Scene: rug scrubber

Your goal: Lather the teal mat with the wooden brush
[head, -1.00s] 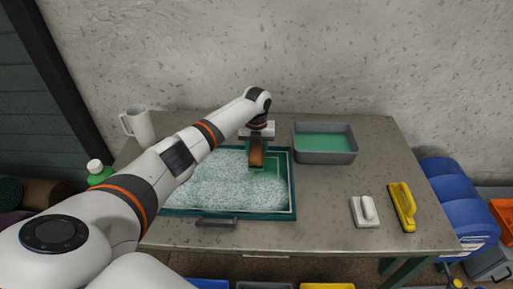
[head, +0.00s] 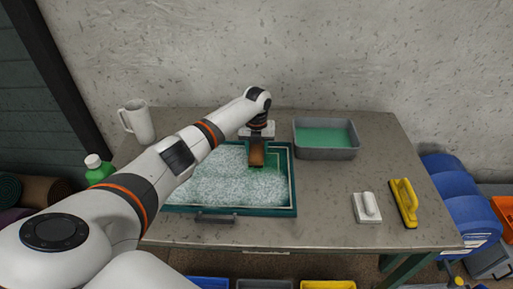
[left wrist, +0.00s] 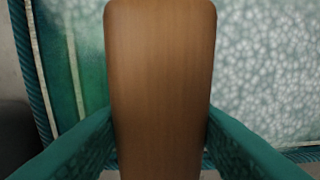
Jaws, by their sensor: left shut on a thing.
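The teal mat (head: 230,188) lies in a teal-edged tray on the table, mostly covered in white foam. A bare green strip shows along its right and upper right side. My left gripper (head: 257,143) is shut on the wooden brush (head: 257,157), at the upper right part of the mat. In the left wrist view the brush's brown wooden back (left wrist: 160,80) fills the middle, between two teal fingers. Foam lies to its right there and bare green to its left. The bristles are hidden, so contact with the mat cannot be told. My right gripper is not in view.
A grey basin of green liquid (head: 325,138) stands right of the tray. A white scrubber (head: 367,208) and a yellow brush (head: 404,203) lie at the table's right. A white pitcher (head: 138,121) and a green bottle (head: 98,170) stand at the left.

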